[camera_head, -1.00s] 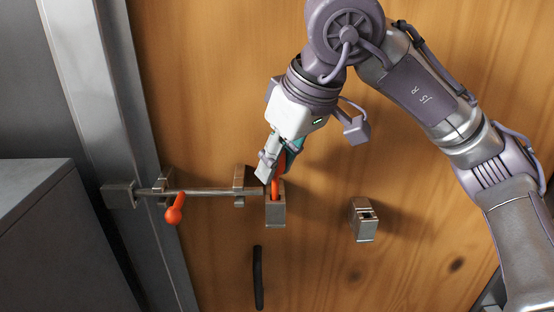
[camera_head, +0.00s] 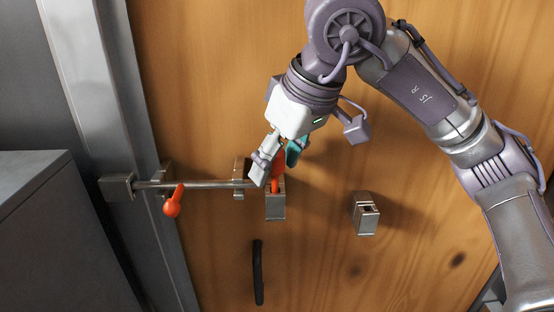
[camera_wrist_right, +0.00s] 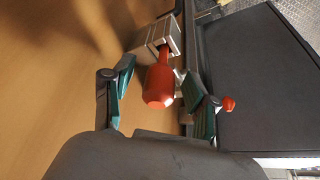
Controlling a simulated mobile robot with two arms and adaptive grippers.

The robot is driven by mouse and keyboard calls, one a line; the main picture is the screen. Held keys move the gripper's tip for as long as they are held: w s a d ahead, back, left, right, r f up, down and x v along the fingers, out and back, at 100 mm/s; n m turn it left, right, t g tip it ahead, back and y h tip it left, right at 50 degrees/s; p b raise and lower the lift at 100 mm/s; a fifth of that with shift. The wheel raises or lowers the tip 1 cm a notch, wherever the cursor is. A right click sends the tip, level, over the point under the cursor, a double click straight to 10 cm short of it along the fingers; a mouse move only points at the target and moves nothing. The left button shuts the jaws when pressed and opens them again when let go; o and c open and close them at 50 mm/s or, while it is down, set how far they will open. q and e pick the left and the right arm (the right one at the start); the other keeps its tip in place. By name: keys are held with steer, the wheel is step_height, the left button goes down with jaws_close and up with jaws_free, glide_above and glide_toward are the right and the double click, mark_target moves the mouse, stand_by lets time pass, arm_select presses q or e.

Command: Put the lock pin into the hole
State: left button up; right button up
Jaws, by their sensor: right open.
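The orange-red lock pin (camera_head: 276,184) stands in the metal holder block (camera_head: 275,208) beside the bolt's right end. In the right wrist view the pin's bulbous handle (camera_wrist_right: 158,84) points toward the camera, and its far end goes into the block (camera_wrist_right: 153,42). My right gripper (camera_head: 276,172) is open, with its fingers on either side of the handle. In the right wrist view a gap shows between the handle and the left finger. A second metal block (camera_head: 366,214) with a dark opening on top is fixed to the door at the right and is empty. My left gripper is not in view.
A metal sliding bolt (camera_head: 205,184) with an orange knob (camera_head: 172,203) lies across the door's left edge by the steel frame (camera_head: 105,90). A black handle (camera_head: 258,272) is below. A grey cabinet (camera_head: 60,230) stands at left. The wood between the blocks is clear.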

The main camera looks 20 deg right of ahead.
steer(key=v, duration=1.2)
steer(key=shift+d+f, duration=0.1)
